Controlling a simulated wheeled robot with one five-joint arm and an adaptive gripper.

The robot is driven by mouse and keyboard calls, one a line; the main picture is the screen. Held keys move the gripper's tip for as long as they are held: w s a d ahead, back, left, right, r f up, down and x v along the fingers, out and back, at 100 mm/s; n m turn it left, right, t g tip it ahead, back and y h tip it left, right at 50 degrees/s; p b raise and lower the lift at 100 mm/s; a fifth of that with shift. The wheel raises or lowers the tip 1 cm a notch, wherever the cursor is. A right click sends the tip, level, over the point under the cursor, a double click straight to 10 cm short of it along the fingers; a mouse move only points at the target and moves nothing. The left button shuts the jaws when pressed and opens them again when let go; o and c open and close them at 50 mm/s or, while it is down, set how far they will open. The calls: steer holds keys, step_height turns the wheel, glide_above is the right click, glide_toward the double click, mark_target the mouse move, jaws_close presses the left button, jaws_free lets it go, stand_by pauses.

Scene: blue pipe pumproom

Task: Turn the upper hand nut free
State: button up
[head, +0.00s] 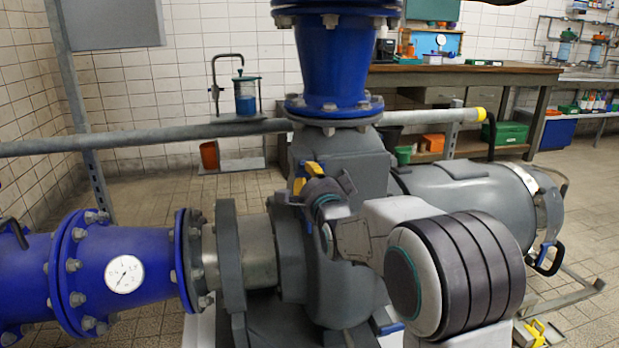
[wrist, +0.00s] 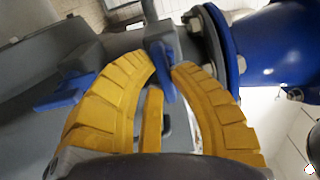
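A blue flat piece, apparently a wing of the upper hand nut (wrist: 163,72), shows in the wrist view between my yellow fingertips, against a grey bracket. My gripper (wrist: 163,66) has its two curved fingers drawn together there, with the blue piece filling the narrow gap. A second blue winged part (wrist: 62,93) shows left of the left finger, partly hidden by it. In the head view my gripper (head: 308,174) is at the grey pump casing (head: 345,150), below the blue vertical pipe. My arm hides the nut there.
A grey horizontal rail (head: 150,137) passes behind the pump. A grey motor (head: 470,200) lies to the right. Tiled floor (head: 150,195) is free behind the pipe.

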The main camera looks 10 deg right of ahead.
jaws_close()
steer(key=shift+n, duration=0.4)
steer(key=n, duration=0.7)
steer(key=shift+d+r+n, duration=0.1)
steer(key=shift+d+n, duration=0.05)
steer(key=shift+n, duration=0.15)
steer(key=n, duration=0.4)
steer(key=shift+n, duration=0.3)
steer(key=n, duration=0.4)
steer(key=shift+r+n, duration=0.15)
steer(key=shift+n, duration=0.25)
